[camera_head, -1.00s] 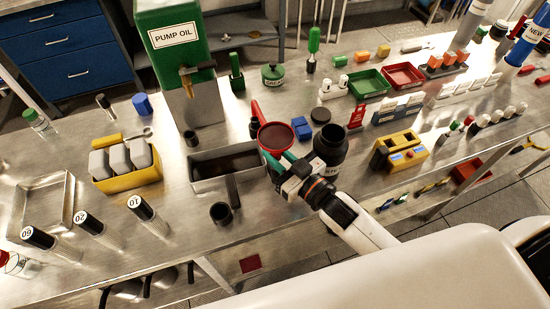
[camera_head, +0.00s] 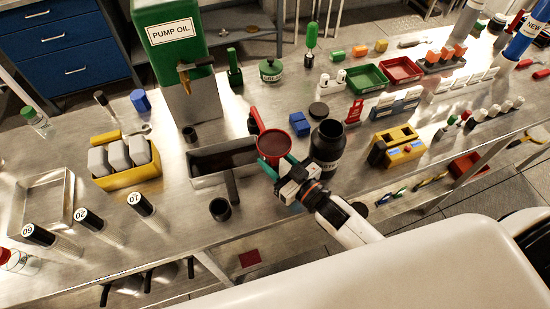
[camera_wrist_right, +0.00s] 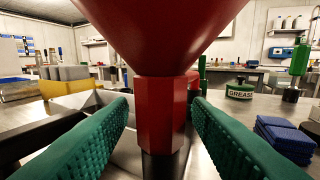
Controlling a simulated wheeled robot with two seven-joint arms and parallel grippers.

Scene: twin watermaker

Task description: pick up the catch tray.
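A grey rectangular tray (camera_head: 193,177) with raised walls and a dark inside sits on the bench in front of the pump oil container. A shallower bright metal tray (camera_head: 66,196) lies at the far left; I cannot tell which is the catch tray. My left gripper is not in view.
A black bottle (camera_head: 327,148) stands close right of the gripper. The green pump oil container (camera_head: 175,60) stands behind the grey tray. A yellow bin (camera_head: 130,178) with grey blocks and several labelled cylinders stand to the left.

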